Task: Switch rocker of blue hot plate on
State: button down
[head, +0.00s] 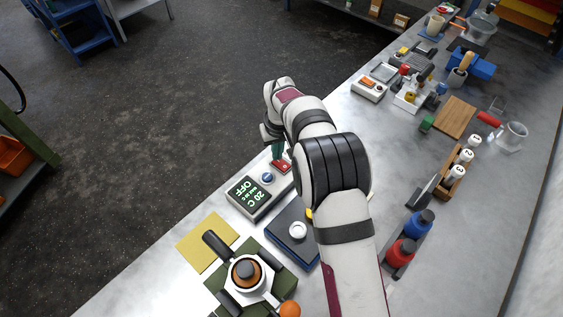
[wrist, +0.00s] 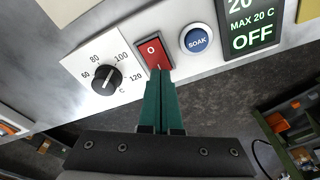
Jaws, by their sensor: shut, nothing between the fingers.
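The light control panel (head: 250,207) has a red rocker (head: 281,165), a blue button and a dark display (head: 248,192) reading 20 C and OFF. In the wrist view the red rocker (wrist: 152,50) shows a 0 at its upper end and an I mark at its lower end. My gripper (wrist: 161,74) is shut and empty, its green fingertips over the rocker's lower end beside the I mark. I cannot tell whether they press it. In the head view my gripper (head: 277,157) is above the rocker, partly hidden by my arm. The wrist view's display (wrist: 250,28) also reads OFF.
A SOAK button (wrist: 196,39) and a black dial (wrist: 105,78) flank the rocker. A dark blue slab (head: 283,240) with a white knob lies beside the panel. A yellow sheet (head: 206,243) and a green-based device stand nearer. Bottles and more bench items are at right.

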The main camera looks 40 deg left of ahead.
jog(key=shift+f, duration=0.4)
jog(key=shift+r, duration=3.55)
jog(key=s+d+r+m, duration=0.1)
jog(key=d+r+m, duration=0.45)
jog(key=d, duration=0.85)
jog(key=s+d+r+m, duration=0.1)
jog(key=d+r+m, duration=0.45)
jog(key=d, duration=0.85)
jog(key=s+d+m, duration=0.3)
jog(key=s+d, duration=0.3)
jog(key=s, duration=0.3)
jog(key=s+d+f+m+g, duration=0.1)
jog(key=s+d+m, duration=0.2)
jog(key=s+d, duration=0.4)
jog(key=shift+s+d+m, duration=0.2)
jog(key=shift+s+m, duration=0.1)
jog(key=shift+s, duration=0.75)
